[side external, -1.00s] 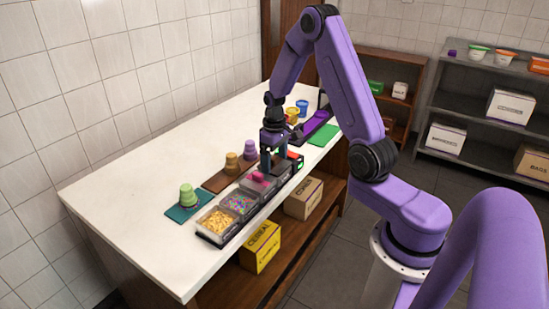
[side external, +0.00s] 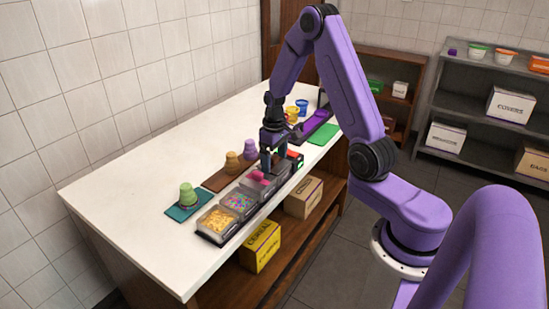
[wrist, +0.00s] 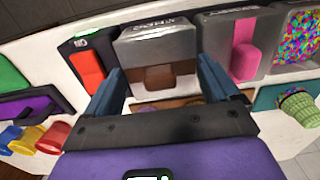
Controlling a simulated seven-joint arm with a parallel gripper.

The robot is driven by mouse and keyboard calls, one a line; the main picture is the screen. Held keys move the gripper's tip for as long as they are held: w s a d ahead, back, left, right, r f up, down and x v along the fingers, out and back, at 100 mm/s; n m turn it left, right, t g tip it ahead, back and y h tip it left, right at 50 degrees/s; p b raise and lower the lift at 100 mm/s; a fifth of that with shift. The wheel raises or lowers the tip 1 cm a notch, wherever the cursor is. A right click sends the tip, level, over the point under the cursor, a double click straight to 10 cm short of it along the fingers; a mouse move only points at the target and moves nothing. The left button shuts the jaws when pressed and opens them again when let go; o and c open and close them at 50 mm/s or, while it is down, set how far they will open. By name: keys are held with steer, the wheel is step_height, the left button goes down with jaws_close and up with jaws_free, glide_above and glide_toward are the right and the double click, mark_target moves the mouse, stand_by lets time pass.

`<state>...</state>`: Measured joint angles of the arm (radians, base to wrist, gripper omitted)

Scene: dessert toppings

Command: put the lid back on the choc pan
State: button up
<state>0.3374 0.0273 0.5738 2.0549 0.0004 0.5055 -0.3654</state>
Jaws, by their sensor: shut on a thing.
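The choc pan's lid (wrist: 155,50) is a grey, see-through cover with a brown handle (wrist: 160,77), seen in the wrist view. My gripper (wrist: 162,70) has its blue fingers at the two sides of this lid and is shut on it. In the side external view my gripper (side external: 272,163) points down over the row of pans, between the pink-handled pan and the red-topped black device. The choc pan lies under the lid and is mostly hidden by the lid and fingers. I cannot tell whether the lid touches the pan's rim.
The pink-handled pan (wrist: 244,50) stands close beside, then an open sprinkles pan (side external: 240,203) and a yellow-topping pan (side external: 217,220). The red-topped device (wrist: 87,70) is on the other side. The back-left counter (side external: 150,160) is clear.

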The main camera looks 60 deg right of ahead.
steer(key=shift+s+f, duration=0.2)
steer(key=shift+f, duration=0.15)
steer(key=o, duration=0.8)
steer(key=shift+a, duration=0.1)
steer(key=shift+w+r, duration=0.15)
steer(key=shift+r, duration=3.45)
steer(key=shift+c, duration=0.4)
jaws_close()
